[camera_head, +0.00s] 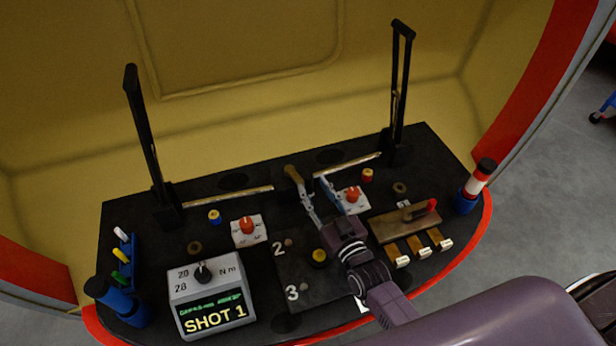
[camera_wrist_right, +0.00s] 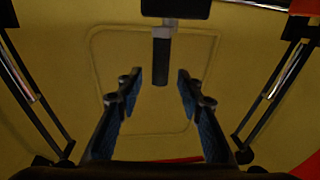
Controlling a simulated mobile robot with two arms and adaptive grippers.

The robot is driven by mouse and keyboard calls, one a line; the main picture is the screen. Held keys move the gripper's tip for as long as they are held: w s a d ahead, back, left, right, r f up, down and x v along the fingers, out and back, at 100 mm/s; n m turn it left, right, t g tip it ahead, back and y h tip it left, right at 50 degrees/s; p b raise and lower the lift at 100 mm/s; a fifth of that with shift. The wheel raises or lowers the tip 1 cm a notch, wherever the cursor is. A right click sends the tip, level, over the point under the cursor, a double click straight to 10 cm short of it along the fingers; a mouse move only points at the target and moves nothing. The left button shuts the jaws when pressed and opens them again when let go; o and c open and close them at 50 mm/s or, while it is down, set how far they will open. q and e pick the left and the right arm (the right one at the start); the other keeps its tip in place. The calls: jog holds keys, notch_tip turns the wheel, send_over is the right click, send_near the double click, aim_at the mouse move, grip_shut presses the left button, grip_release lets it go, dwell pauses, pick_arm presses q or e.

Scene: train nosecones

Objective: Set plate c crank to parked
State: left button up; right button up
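My right gripper (camera_head: 314,186) reaches over the middle of the black console, its fingers apart. In the right wrist view its fingers (camera_wrist_right: 160,76) are spread, and a dark cylinder with a grey band (camera_wrist_right: 161,48) shows between them; I cannot tell its depth. No letter C is readable, so I cannot tell which plate is plate c. A black lever with a red knob (camera_head: 431,205) sits on a brown plate (camera_head: 393,230) at the right. A dark plate (camera_head: 295,265) marked 2 and 3 carries a yellow knob (camera_head: 319,256), partly hidden by my right arm. My left gripper is out of view.
A grey box (camera_head: 209,291) reading SHOT 1 stands at front left. Two white boxes with orange knobs (camera_head: 246,226) (camera_head: 353,194) sit mid-console. Tall black uprights (camera_head: 143,137) (camera_head: 400,88) rise at the back. A red-white-blue post (camera_head: 477,184) stands at right.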

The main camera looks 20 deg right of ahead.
aim_at(311, 184)
jog(key=w, duration=0.3)
jog(key=shift+w+a, duration=0.2)
jog(key=shift+a, duration=0.05)
jog(key=shift+w, duration=0.25)
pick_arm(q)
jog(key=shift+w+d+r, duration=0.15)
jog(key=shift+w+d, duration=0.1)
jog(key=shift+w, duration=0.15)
pick_arm(e)
grip_shut()
